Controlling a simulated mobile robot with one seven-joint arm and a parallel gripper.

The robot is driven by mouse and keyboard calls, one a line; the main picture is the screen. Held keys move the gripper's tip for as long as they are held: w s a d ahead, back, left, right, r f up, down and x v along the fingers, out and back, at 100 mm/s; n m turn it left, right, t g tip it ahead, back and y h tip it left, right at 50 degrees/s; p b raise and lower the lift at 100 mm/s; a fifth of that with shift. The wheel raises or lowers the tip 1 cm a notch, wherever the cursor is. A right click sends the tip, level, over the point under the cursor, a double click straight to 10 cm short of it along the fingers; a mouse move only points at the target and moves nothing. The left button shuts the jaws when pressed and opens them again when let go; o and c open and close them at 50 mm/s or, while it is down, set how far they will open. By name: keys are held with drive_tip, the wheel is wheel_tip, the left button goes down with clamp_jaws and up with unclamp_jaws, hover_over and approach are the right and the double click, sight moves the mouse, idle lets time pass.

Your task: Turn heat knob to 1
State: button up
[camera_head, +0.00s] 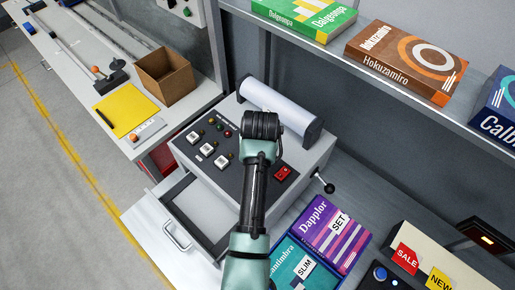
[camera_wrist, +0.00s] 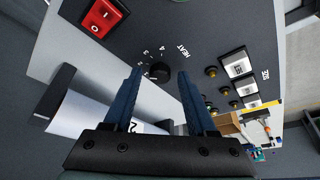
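The heat knob (camera_wrist: 160,72) is a small round black dial on the dark panel, beside the HEAT label. Small numbers curve around one side of it. Its pointer direction is too small to read. My gripper (camera_wrist: 159,76) is open, with its two blue fingers on either side of the knob in the wrist view; I cannot tell whether they touch it. In the head view my wrist and arm hide the knob and the fingers. The machine (camera_head: 231,185) carrying the panel is grey with a dark top face.
A red rocker switch (camera_wrist: 103,17) and several white buttons (camera_wrist: 238,65) share the panel. A silver roller (camera_head: 278,103) lies along the machine's back. A black-knobbed lever (camera_head: 328,187) sticks out at right. Boxes (camera_head: 331,234) stand close in front, and a shelf (camera_head: 385,85) overhangs behind.

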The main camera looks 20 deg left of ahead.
clamp_jaws()
drive_tip(key=shift+n, duration=0.3)
drive_tip(key=n, duration=0.1)
drive_tip(key=n+y, duration=0.1)
drive_tip(key=n, duration=0.1)
drive_tip(key=n+g, duration=0.1)
drive_tip(key=shift+w+d+y+b, duration=0.2)
drive_tip(key=shift+d+y+b, duration=0.05)
drive_tip(key=shift+y+b, duration=0.05)
drive_tip(key=shift+w+n+g+y+b, duration=0.15)
drive_tip(key=shift+n+g+b, duration=0.3)
drive_tip(key=shift+n, duration=0.6)
drive_tip(key=shift+n+g+y+b, duration=0.15)
drive_tip(key=shift+n+g+b, duration=0.25)
drive_tip(key=shift+n, duration=0.65)
drive_tip(key=shift+o, duration=1)
unclamp_jaws()
drive_tip(key=shift+r, duration=0.1)
